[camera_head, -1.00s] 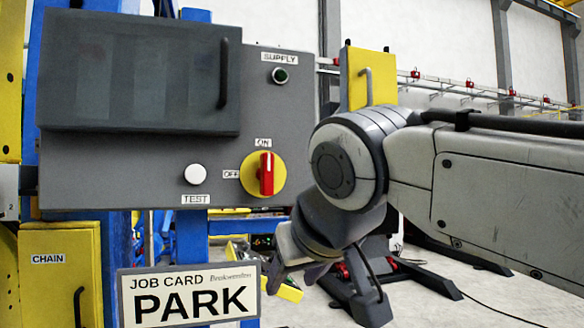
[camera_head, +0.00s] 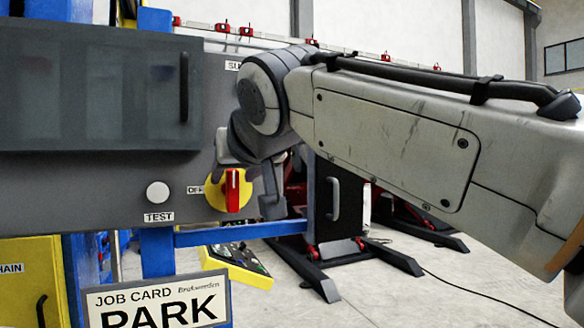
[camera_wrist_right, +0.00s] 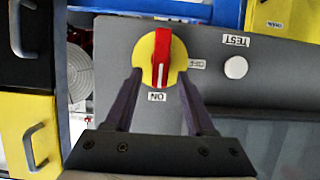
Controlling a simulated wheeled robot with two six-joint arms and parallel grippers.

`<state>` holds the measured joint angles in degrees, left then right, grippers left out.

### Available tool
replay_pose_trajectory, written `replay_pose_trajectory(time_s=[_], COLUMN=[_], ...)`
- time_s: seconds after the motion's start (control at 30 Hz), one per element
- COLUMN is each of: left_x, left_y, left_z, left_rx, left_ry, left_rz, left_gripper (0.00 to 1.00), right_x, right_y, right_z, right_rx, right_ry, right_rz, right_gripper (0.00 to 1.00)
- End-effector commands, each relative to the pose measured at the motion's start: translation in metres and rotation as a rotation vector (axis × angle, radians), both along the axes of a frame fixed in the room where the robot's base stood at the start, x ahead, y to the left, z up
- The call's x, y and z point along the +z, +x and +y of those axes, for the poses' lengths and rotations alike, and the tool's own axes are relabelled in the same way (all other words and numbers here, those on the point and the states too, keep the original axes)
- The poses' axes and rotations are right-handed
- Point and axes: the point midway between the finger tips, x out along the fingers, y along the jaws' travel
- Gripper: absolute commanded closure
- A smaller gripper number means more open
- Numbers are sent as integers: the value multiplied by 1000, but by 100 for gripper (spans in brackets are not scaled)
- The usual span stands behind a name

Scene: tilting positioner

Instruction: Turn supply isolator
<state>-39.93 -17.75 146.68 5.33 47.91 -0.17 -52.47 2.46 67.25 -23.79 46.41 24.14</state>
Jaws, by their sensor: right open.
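The supply isolator is a yellow disc (camera_head: 215,192) with a red handle (camera_head: 232,190) on the grey panel, at the lower middle of the head view. The handle stands upright. In the wrist view, which is turned over, the red handle (camera_wrist_right: 161,55) has its white line toward the ON label (camera_wrist_right: 157,97). My right gripper (camera_head: 248,175) is at the isolator, open; the wrist view shows its fingertips (camera_wrist_right: 160,76) on either side of the handle, with gaps. I cannot tell the remaining depth. My left gripper is out of view.
A white TEST button (camera_head: 158,193) sits left of the isolator. A dark cover with a handle (camera_head: 100,95) juts from the panel above. A job card reading PARK (camera_head: 158,305) stands below.

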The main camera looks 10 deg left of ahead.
Motion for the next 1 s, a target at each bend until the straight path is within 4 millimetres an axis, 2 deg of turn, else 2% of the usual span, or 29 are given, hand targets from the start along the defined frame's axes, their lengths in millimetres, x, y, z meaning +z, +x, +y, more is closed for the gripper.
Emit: replay_pose_trajectory(time_s=[0.13,0.43,0.57,0.6,1.0], left_x=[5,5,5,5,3], left_y=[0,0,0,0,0], left_z=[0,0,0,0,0], left_rx=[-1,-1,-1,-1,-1], left_ry=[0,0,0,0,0], left_rz=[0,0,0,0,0], left_gripper=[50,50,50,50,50], right_x=[-4,-6,-6,-5,-5], right_y=[9,10,10,10,8], right_z=[5,7,6,7,8], right_rx=[-1,0,0,0,2], right_ry=[-1,1,1,1,-41], right_rz=[1,1,1,1,-27], right_gripper=[45,45,95,100,100])
